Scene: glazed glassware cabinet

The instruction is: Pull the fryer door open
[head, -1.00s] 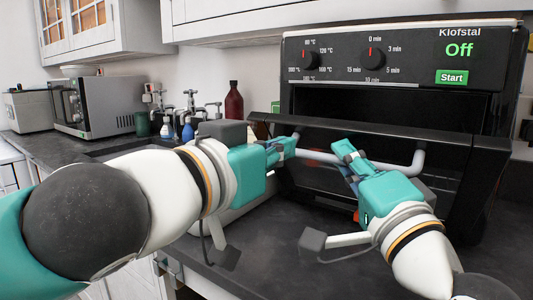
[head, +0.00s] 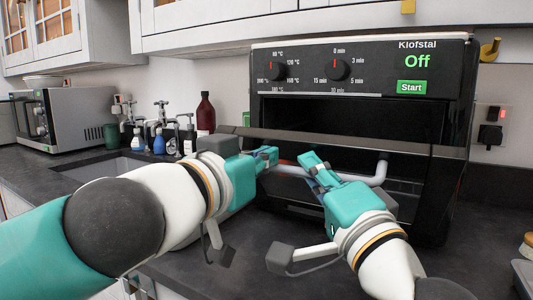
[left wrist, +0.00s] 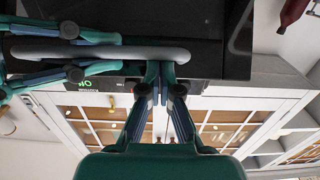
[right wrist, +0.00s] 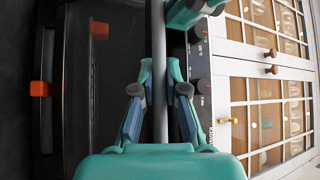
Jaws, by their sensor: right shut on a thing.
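The black fryer (head: 300,72) stands on the counter, its display reading Off. Its door (head: 425,149) is ajar, the top edge tilted out from the body, with a dark gap above it. The grey bar handle (head: 381,172) runs along the door front. My right gripper (head: 308,163) is shut on the handle; in the right wrist view the bar (right wrist: 158,60) passes between its fingers. My left gripper (head: 270,157) is by the handle's left part. In the left wrist view its fingers (left wrist: 160,68) are close together, tips at the bar (left wrist: 110,52); their contact is unclear.
A red-brown bottle (head: 206,114), smaller bottles (head: 159,142) and a sink (head: 100,165) are left of the fryer. A microwave (head: 70,118) stands further left. A wall socket (head: 490,128) is at the right. The counter (head: 440,265) before the fryer is mostly clear.

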